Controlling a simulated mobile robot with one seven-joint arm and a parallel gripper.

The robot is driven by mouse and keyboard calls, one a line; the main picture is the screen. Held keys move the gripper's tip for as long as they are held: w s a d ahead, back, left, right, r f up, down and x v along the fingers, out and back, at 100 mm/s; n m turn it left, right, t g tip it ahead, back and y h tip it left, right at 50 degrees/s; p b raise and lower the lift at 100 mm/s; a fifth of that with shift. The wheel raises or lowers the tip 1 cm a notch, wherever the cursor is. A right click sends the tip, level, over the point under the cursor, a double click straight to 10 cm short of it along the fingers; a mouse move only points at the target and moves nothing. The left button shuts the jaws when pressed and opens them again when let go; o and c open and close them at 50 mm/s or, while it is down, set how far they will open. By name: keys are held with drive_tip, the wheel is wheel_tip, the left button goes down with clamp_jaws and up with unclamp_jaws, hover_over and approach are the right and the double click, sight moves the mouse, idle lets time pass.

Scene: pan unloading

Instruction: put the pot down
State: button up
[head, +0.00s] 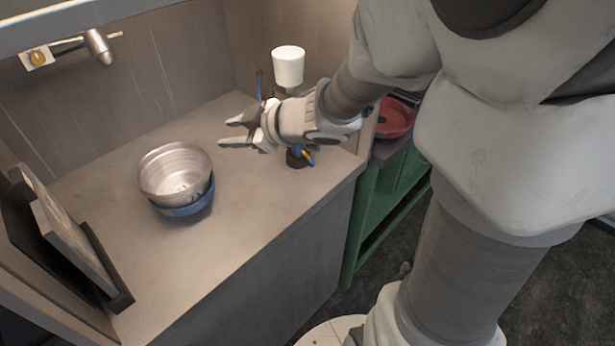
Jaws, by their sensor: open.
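A round silver metal pot (176,170) sits upright on top of a blue bowl or dish (189,207) on the grey counter. Something small and pale lies inside the pot, too small to tell. My gripper (227,132) is open and empty above the counter, to the right of the pot and apart from it. Its fingers point left toward the pot. Whether the blue dish is a separate thing under the pot is hard to tell.
A white cup-shaped thing (288,66) stands behind my wrist. A tap (98,46) juts from the back wall. Boards (75,240) lean at the left. A red pan (394,118) lies on a green-framed stand (385,200) at the right. The counter's front middle (245,215) is clear.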

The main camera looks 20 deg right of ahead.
drive_tip(key=s+d+r+m+h, duration=0.3)
drive_tip(key=d+r+m+h, duration=0.1)
drive_tip(key=d+m+h, duration=0.15)
drive_tip(key=s+d+r+m+h, duration=0.3)
drive_tip(key=d+m+h, duration=0.1)
drive_tip(key=d, duration=0.3)
drive_tip(key=s+a+f+m+g+y, duration=0.1)
drive_tip(key=s+a+m+g, duration=0.1)
drive_tip(key=s, duration=0.6)
drive_tip(key=s+a+f+m+g+y, duration=0.1)
drive_tip(key=s+a+g, duration=0.1)
drive_tip(key=s, duration=0.5)
drive_tip(key=shift+s+a+f+m, duration=0.3)
drive_tip(key=shift+s+a+m, duration=0.05)
drive_tip(key=shift+s, duration=0.05)
drive_tip(key=shift+r+p, duration=0.7)
drive_tip(key=shift+p, duration=0.05)
drive_tip(key=shift+o, duration=0.5)
